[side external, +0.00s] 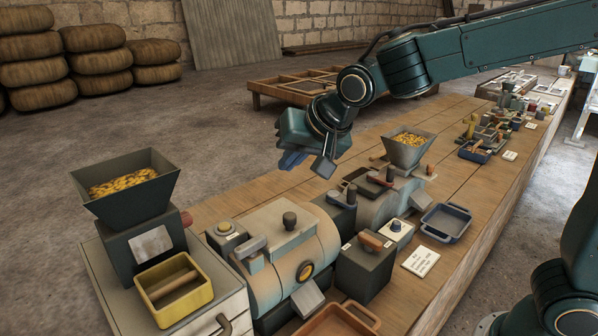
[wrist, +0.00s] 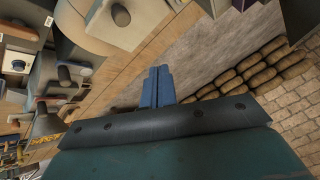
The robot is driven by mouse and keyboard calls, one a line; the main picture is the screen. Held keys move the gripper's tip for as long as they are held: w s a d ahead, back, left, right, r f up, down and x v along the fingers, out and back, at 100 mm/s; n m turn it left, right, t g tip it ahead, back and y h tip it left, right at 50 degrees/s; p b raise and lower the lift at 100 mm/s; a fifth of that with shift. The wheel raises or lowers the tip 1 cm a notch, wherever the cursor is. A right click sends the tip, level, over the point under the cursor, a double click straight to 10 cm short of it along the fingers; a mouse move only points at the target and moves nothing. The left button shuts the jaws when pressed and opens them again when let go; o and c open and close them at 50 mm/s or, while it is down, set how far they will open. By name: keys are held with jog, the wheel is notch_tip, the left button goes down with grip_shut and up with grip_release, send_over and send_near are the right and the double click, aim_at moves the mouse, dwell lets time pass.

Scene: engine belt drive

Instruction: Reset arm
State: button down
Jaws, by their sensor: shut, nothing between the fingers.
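My gripper (side external: 292,160) hangs in the air above the far side of the long wooden bench (side external: 450,108), in the middle of the side external view. Its blue fingers point down and to the left. In the wrist view the fingers (wrist: 158,88) lie together, with nothing between them. The gripper touches nothing on the bench.
Below and around stand a dark hopper with yellow grains (side external: 125,190), a cream drum machine (side external: 285,255), a second hopper (side external: 408,150) and a blue-grey tray (side external: 446,222). A wooden frame table (side external: 300,88) and stacked rolls (side external: 98,62) are behind, with open floor between.

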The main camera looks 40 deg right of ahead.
jog(key=s+d+n+g, duration=0.1)
jog(key=s+d+n, duration=0.2)
jog(key=s, duration=1)
jog(key=s+d+f+n+g, duration=0.1)
jog(key=s+d+n, duration=0.1)
jog(key=s+d, duration=0.6)
jog(key=s, duration=0.5)
jog(key=shift+d+n, duration=0.3)
jog(key=shift+n, duration=0.1)
